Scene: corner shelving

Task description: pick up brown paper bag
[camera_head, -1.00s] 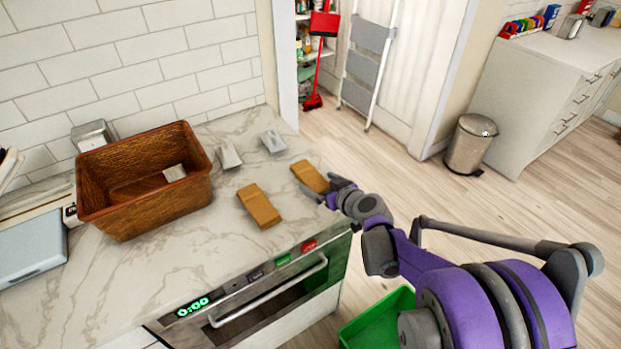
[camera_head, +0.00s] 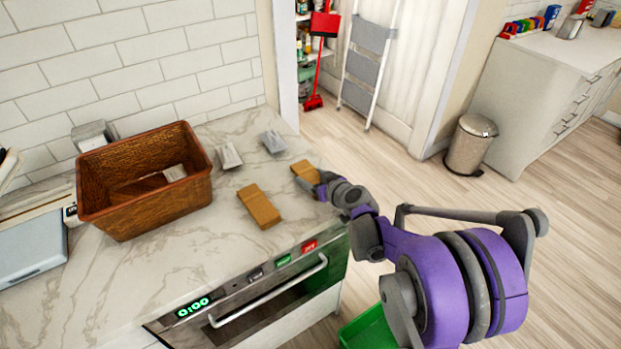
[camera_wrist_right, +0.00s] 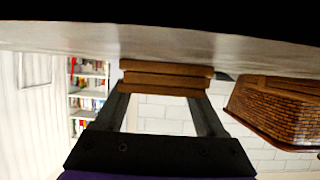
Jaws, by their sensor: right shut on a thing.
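A flat folded brown paper bag (camera_head: 303,171) lies at the right end of the marble counter. My right gripper (camera_head: 319,182) is at its near right end, shut on it. In the right wrist view the bag (camera_wrist_right: 165,78) is a stack of brown layers between the tips of the two dark fingers (camera_wrist_right: 162,98), close to the counter surface. A second brown paper bag (camera_head: 260,207) lies on the counter to the left, apart from the gripper. My left gripper is not in view.
A brown wicker basket (camera_head: 150,217) stands at the left, with a brown and a pale item inside. Two small pale grey bags (camera_head: 229,156) (camera_head: 272,142) lie behind the brown bags. An oven (camera_head: 262,290) is under the counter's front edge. A green bin (camera_head: 368,332) stands below.

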